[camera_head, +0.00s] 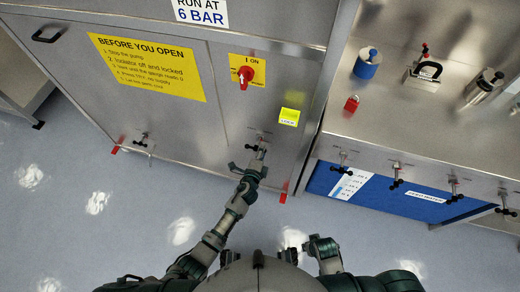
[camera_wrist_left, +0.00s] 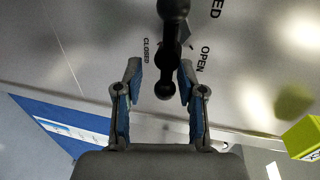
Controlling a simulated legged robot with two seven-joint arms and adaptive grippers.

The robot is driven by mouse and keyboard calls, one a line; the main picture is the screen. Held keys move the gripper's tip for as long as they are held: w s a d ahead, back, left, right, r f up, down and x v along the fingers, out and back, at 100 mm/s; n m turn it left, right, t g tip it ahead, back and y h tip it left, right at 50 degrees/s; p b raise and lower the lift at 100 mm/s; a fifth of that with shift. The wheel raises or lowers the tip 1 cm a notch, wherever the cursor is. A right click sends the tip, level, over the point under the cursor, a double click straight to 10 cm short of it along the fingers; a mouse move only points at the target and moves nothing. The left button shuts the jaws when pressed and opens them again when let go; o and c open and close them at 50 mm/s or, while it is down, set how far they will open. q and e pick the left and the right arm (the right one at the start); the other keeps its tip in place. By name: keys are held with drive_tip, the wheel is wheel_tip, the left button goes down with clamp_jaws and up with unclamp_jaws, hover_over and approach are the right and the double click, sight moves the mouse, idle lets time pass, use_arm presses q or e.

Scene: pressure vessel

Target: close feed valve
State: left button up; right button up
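A black valve handle (camera_wrist_left: 168,50) with rounded knobs is close in front of my left wrist camera, on a steel panel printed CLOSED to its left and OPEN to its right. My left gripper (camera_wrist_left: 160,76) is open, with a finger on each side of the handle's lower end and visible gaps. In the head view my left gripper (camera_head: 247,170) is at the cabinet's lower front, where it partly hides the valve (camera_head: 262,138). A feed valve label is not readable. My right gripper (camera_head: 321,246) is low in the head view, away from the panel; its finger opening is unclear.
A red rotary switch (camera_head: 245,75) and a yellow block (camera_head: 289,117) are on the cabinet front above. Another small valve (camera_head: 143,138) is to the left. A steel bench (camera_head: 420,120) with several handles along its front is at right. Grey floor (camera_head: 100,220) is clear.

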use_arm(q)
drive_tip(key=shift+r, duration=0.1)
drive_tip(key=v, duration=1.1)
drive_tip(key=shift+s, duration=0.4)
use_arm(e)
drive_tip(key=shift+d, duration=0.15)
use_arm(q)
drive_tip(key=shift+a, duration=0.15)
use_arm(e)
drive_tip(key=shift+a, duration=0.2)
